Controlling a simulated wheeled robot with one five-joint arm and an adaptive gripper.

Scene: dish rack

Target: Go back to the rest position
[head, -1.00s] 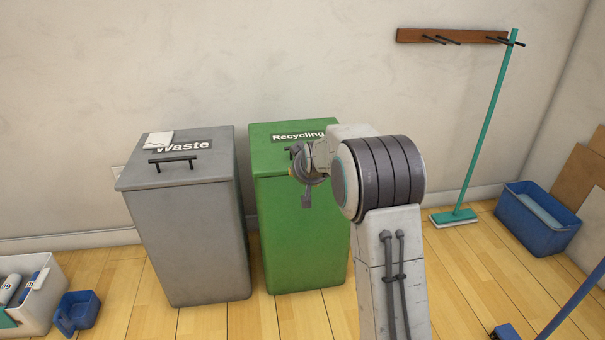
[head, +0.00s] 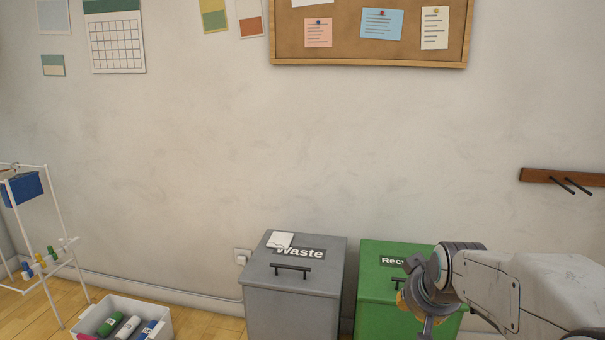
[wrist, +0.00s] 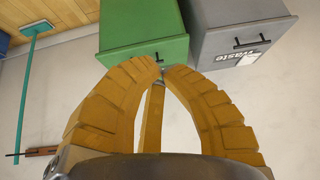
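My gripper (wrist: 162,70) shows in the wrist view with its yellow-brown fingers curved inward. In the head view my gripper is mostly hidden behind my wrist at the lower right, with only a bit of yellow finger showing in front of the green recycling bin (head: 377,280). That bin also shows beyond the fingertips in the wrist view (wrist: 140,25). The gap between gripper and bin cannot be told.
A grey waste bin (head: 295,308) with a white cloth (head: 280,240) on its lid stands left of the green bin. A white box of bottles (head: 92,318) and a white rack (head: 55,215) are at the left. A wall rail (head: 535,175) is at the right.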

